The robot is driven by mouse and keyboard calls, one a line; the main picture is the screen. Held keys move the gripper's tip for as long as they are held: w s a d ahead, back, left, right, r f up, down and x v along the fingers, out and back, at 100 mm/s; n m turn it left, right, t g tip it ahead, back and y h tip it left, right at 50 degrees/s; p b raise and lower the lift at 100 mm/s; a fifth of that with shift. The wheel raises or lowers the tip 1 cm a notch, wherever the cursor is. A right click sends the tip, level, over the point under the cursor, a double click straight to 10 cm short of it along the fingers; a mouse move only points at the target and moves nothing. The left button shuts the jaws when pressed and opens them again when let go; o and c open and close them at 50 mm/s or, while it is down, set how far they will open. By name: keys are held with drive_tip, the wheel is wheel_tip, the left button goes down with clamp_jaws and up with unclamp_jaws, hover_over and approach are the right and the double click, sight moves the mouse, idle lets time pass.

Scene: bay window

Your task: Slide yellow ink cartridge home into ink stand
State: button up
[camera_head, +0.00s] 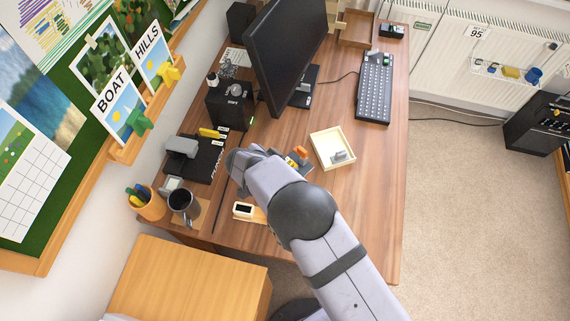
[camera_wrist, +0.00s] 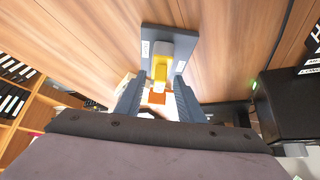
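A yellow piece (camera_wrist: 161,68), likely the yellow ink cartridge, shows at the block, with an orange piece (camera_wrist: 157,98) nearer the camera. How deep the yellow piece sits cannot be told. My gripper (camera_wrist: 158,78) has its fingers spread either side of it, with gaps visible. In the head view, the dark stand (camera_head: 304,167) with orange and yellow parts is partly hidden by my arm. My fingertips are hidden there.
A cream tray (camera_head: 347,136) with a grey item lies right of the stand. A monitor (camera_head: 287,49), keyboard (camera_head: 375,87), black box (camera_head: 231,105), hole punch (camera_head: 183,148), mug (camera_head: 184,203) and pen pot (camera_head: 148,204) stand around. Bare desk lies right of the tray.

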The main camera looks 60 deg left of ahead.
drive_tip(key=b+v, duration=0.2)
drive_tip(key=v, duration=0.5)
drive_tip(key=shift+s, duration=0.15)
idle(0.3)
drive_tip(key=shift+r, duration=0.1)
idle(0.7)
